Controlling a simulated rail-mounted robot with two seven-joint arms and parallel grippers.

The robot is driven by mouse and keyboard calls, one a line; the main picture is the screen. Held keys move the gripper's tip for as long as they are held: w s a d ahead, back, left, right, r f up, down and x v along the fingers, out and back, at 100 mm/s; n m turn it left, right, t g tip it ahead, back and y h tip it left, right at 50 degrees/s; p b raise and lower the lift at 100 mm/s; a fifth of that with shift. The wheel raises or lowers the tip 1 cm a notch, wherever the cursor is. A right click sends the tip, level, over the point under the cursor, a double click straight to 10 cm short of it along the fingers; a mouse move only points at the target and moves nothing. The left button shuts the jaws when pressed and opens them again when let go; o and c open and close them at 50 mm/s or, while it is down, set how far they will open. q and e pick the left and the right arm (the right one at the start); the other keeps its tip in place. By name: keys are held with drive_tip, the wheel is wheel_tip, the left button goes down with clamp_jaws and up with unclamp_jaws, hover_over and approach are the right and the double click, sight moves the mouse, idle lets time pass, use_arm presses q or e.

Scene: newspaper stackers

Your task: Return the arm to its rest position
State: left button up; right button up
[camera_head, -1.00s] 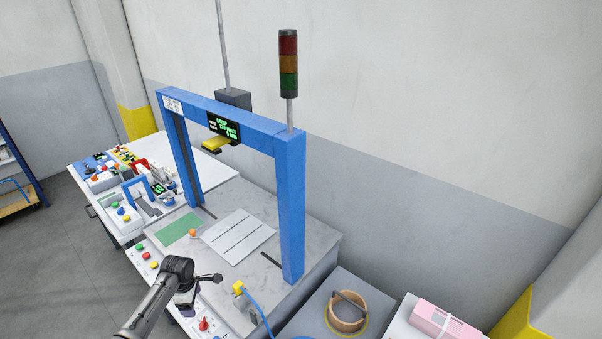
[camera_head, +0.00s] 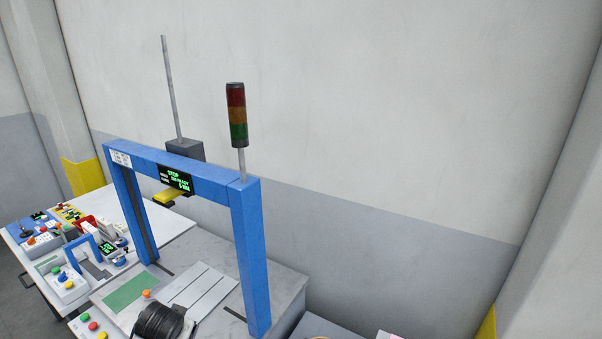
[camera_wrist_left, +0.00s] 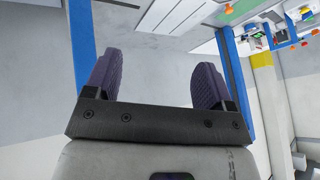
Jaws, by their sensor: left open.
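My left gripper (camera_wrist_left: 157,62) shows in the left wrist view with its two dark purple fingers wide apart and nothing between them. The wrist view is turned, with the blue frame and a tabletop beyond the fingers. In the head view a dark rounded part of my arm (camera_head: 158,322) stands at the bottom, in front of the near edge of the grey table. The left fingers cannot be made out there. My right gripper is in neither view.
A blue gantry frame (camera_head: 252,250) with a green-lit display (camera_head: 175,179) straddles the grey table. A signal tower (camera_head: 236,115) rises from it. Button boxes (camera_head: 66,282) crowd the left table. A wall closes off the back.

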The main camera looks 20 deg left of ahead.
use_arm(q)
drive_tip(key=s+d+m+t+h, duration=0.2)
drive_tip(key=s+d+m+t, duration=0.15)
drive_tip(key=s+d, duration=1.15)
drive_tip(key=s+d+f+g+h, duration=0.1)
drive_tip(key=s+d+f+g, duration=0.3)
drive_tip(key=s, duration=0.5)
drive_tip(key=s+d+f+g+h, duration=0.1)
drive_tip(key=s+d+f+g, duration=0.1)
drive_tip(key=s+d+f, duration=0.6)
drive_tip(key=a+r+p, duration=0.2)
drive_tip(key=r+p, duration=0.5)
drive_tip(key=s+a+r+p, duration=0.1)
drive_tip(key=r+p, duration=0.5)
drive_tip(key=r, duration=0.2)
drive_tip(key=shift+a+r+p, duration=0.3)
drive_tip(key=shift+a+p, duration=0.05)
